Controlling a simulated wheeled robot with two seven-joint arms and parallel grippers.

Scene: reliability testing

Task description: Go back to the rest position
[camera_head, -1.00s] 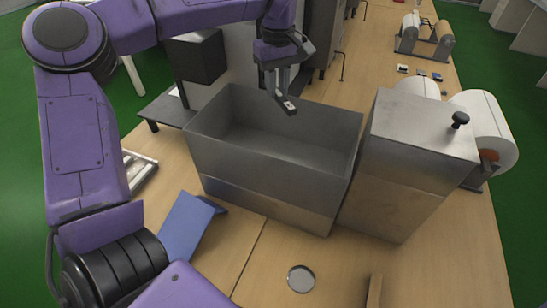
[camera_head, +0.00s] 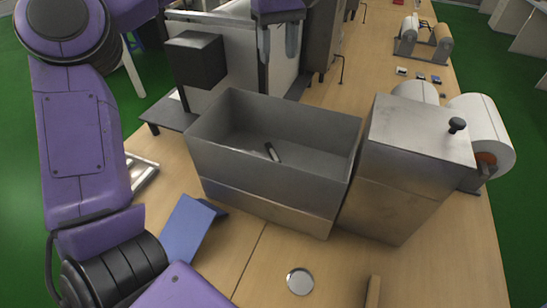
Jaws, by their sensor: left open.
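My left arm comes in from the left, and my left gripper (camera_head: 278,45) is at the top of the view, above and behind the metal bin. Its two fingers point down and stand apart, with nothing between them. The open grey metal bin (camera_head: 262,185) stands on the wooden table. A small dark object (camera_head: 272,152) lies inside it against the bin's floor. My right gripper does not show.
A metal box with a black knob (camera_head: 457,125) stands right of the bin, beside white rolls (camera_head: 482,130). A blue angled piece (camera_head: 188,230) and a round metal disc (camera_head: 300,281) lie in front. A black box (camera_head: 195,60) stands behind left. The front table (camera_head: 260,270) is mostly clear.

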